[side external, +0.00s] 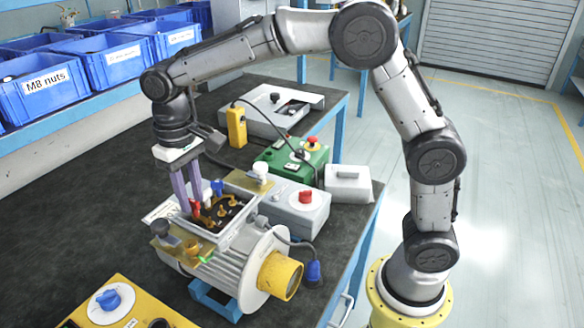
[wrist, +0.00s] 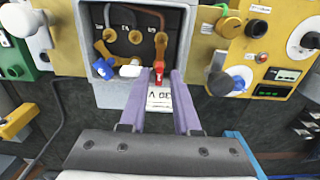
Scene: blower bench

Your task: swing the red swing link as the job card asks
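The red swing link (wrist: 160,74) shows between my fingertips in the wrist view; it also shows beside them in the side view (side external: 196,209). My gripper (wrist: 161,76) is open, its two purple fingers either side of the red link with a gap visible. I cannot tell whether either finger touches it. A blue link (wrist: 103,69) and a white link (wrist: 130,70) sit left of the red one in the open terminal box (wrist: 88,35). Brass studs (wrist: 135,37) are above them. A white card (wrist: 160,101) with partly hidden lettering lies below the red link, between the fingers.
The box tops a grey motor (side external: 236,262) with a yellow end (side external: 280,277). Yellowish plates with knobs flank the box. A grey box with a red button (side external: 305,197), a green box (side external: 290,160) and a yellow panel (side external: 125,300) stand nearby. Bare dark bench (side external: 60,220) is at left.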

